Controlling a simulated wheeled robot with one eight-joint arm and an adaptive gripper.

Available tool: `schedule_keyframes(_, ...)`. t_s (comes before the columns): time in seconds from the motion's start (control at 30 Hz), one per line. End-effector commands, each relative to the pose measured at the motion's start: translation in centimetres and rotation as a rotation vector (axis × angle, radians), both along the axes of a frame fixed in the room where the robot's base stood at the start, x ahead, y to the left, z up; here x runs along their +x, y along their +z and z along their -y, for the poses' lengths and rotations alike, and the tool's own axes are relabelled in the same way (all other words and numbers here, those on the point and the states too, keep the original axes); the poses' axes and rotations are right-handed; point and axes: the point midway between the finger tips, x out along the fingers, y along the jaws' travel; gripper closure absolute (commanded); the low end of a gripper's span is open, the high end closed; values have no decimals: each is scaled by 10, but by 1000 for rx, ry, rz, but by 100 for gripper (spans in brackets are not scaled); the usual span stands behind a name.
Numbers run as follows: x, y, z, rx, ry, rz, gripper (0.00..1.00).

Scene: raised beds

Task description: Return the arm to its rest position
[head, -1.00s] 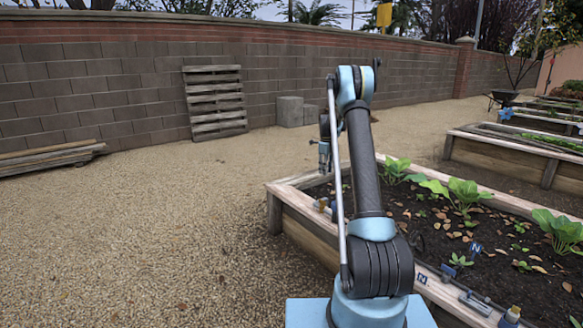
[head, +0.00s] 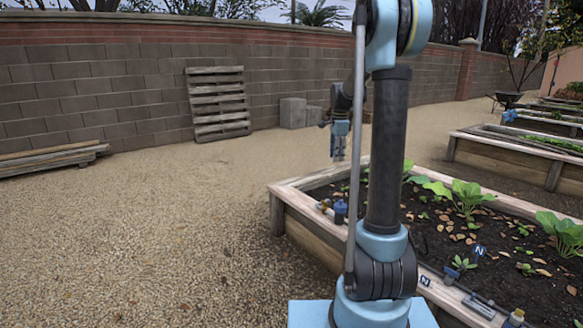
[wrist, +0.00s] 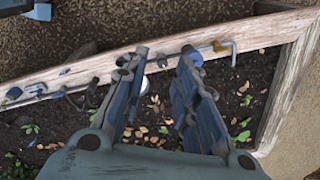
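My gripper (head: 338,156) hangs pointing down near the far left corner of the nearest raised bed, seen beyond my upright arm. In the wrist view my gripper (wrist: 162,56) shows two fingers with a clear gap between them. Soil and dry leaves show through the gap, and I see nothing held. A small whitish round thing (wrist: 145,86) shows beside the left finger; I cannot tell what it is. My arm's upper link stands nearly upright, and its elbow reaches the top of the head view.
The nearest raised bed (head: 304,222) has plants and small fittings, including a blue-topped one (head: 340,211) on its rim. In the wrist view a hooked metal tool (wrist: 228,45) lies along the rim. A pallet (head: 218,104) leans on the wall.

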Motion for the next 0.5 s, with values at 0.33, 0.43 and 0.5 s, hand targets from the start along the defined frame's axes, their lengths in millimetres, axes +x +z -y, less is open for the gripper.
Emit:
schedule_keyframes(0.33, -101, 18, 0, -28, 290, 22, 72)
schedule_keyframes(0.43, -129, 18, 0, -38, 372, 28, 72)
schedule_keyframes(0.5, -149, 17, 0, -44, 430, 32, 72)
